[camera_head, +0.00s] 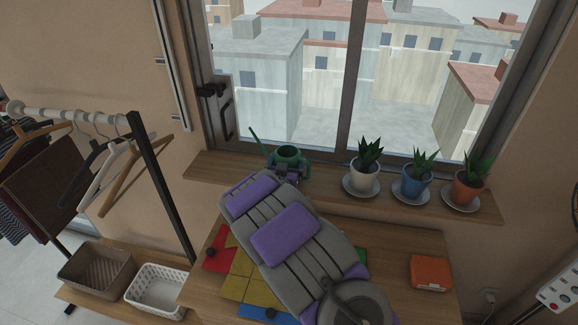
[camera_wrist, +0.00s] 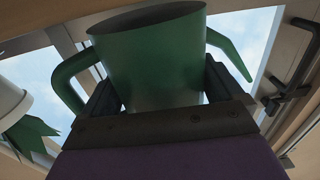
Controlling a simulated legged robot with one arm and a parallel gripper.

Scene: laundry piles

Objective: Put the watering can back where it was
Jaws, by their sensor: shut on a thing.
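The green watering can (camera_head: 288,155) is at the left part of the wooden windowsill (camera_head: 330,184), its spout pointing up to the left. In the wrist view the can (camera_wrist: 150,62) fills the middle, between the two dark fingers, with its handle on the left and its spout on the right. My gripper (camera_head: 284,170) is shut on the can's body. My grey and purple arm reaches up to it from the lower right. The can's base is hidden by my gripper, so I cannot tell whether it touches the sill.
Three potted plants on saucers stand on the sill to the right: white (camera_head: 364,178), blue (camera_head: 411,188) and terracotta (camera_head: 468,190). Below is a wooden table with an orange box (camera_head: 430,272). A clothes rack (camera_head: 160,185) and two baskets (camera_head: 158,290) stand left. The window handle (camera_head: 212,90) juts out nearby.

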